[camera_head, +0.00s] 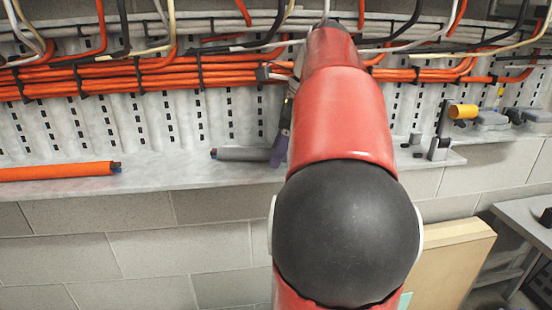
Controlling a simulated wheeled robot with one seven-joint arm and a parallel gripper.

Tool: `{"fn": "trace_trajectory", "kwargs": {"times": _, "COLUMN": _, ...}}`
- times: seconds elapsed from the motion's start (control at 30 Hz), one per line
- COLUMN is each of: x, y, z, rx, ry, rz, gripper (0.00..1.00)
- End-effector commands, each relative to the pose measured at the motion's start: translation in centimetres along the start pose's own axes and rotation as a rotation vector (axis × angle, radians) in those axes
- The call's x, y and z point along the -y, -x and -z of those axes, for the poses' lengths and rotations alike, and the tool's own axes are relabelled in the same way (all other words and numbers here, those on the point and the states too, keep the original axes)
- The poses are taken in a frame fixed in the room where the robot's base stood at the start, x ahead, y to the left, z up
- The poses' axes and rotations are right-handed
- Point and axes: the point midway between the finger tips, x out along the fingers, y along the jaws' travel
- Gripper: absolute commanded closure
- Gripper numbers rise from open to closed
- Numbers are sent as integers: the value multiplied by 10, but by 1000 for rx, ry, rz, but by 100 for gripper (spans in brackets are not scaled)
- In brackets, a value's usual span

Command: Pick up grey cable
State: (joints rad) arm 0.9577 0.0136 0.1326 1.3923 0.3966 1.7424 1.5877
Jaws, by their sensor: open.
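The grey cable (236,154) is a short, thick grey piece with a dark bluish end. It lies on the pale ledge (185,172) below the perforated panel, left of my red and black arm. My gripper (281,148) is mostly hidden behind my arm. A purple finger-like part of it points down at the cable's right end and overlaps it in the picture. I cannot tell whether it touches. The gripper is open, and the cable lies on the ledge. The cable's right end is hidden.
An orange cable (58,172) lies on the ledge at left. Orange cable bundles (105,74) run across the perforated panel (225,115) above. Small grey parts (438,150) and an orange-yellow cylinder (463,111) are at right. A wooden box (450,262) and a grey table (525,215) stand lower right.

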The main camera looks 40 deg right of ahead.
Motion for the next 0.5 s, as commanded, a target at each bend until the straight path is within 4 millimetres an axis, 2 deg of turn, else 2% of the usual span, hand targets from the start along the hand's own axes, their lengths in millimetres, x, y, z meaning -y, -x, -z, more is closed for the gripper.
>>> {"fn": "trace_trajectory", "kwargs": {"times": 0.13, "x": 0, "y": 0, "z": 0, "rx": 0, "ry": 0, "rz": 0, "gripper": 49}}
{"fn": "trace_trajectory", "kwargs": {"times": 0.5, "x": 0, "y": 0, "z": 0, "rx": 0, "ry": 0, "rz": 0, "gripper": 98}}
